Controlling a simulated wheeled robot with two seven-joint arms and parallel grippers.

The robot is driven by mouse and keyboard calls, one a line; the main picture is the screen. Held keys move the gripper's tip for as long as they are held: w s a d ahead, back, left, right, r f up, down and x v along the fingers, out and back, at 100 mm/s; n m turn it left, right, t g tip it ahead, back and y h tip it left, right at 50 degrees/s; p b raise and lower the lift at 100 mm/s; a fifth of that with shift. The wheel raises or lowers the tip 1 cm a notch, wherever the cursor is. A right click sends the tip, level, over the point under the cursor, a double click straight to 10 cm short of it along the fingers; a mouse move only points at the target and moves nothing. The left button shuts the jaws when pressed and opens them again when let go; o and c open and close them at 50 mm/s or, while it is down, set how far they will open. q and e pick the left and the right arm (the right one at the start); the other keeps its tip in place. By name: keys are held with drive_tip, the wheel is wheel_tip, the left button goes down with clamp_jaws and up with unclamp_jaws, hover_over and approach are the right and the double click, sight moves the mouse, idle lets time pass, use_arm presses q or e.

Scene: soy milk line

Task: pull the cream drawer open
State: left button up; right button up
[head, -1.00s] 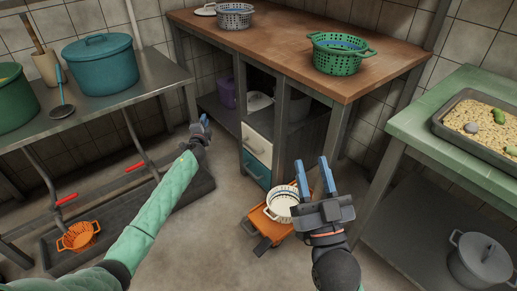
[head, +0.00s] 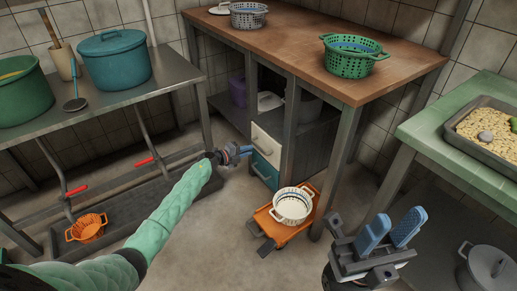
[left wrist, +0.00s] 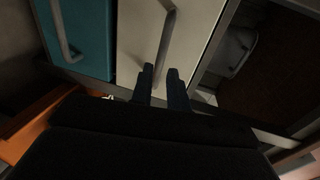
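The cream drawer (head: 265,142) is the upper of two drawers in the wood-topped bench and sits closed. It fills the middle of the left wrist view (left wrist: 199,42), with its grey bar handle (left wrist: 165,38). My left gripper (head: 246,150) is in front of the drawers. In the left wrist view its two dark fingertips (left wrist: 161,74) are apart, with the handle's lower end just ahead between them; I cannot tell whether they touch it. My right gripper (head: 393,222) is open and empty, away from the drawers at the right.
The teal drawer (head: 263,169) is just below the cream one. A steel table (head: 150,85) is at left, a green table (head: 455,145) at right.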

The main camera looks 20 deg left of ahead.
sight(258, 146)
use_arm(q)
drive_tip(key=b+x, duration=0.1)
drive_tip(key=x, duration=0.5)
drive_tip(key=shift+w+d+b, duration=0.1)
drive_tip(key=shift+w+b, duration=0.2)
drive_tip(key=shift+b, duration=0.1)
clamp_jaws()
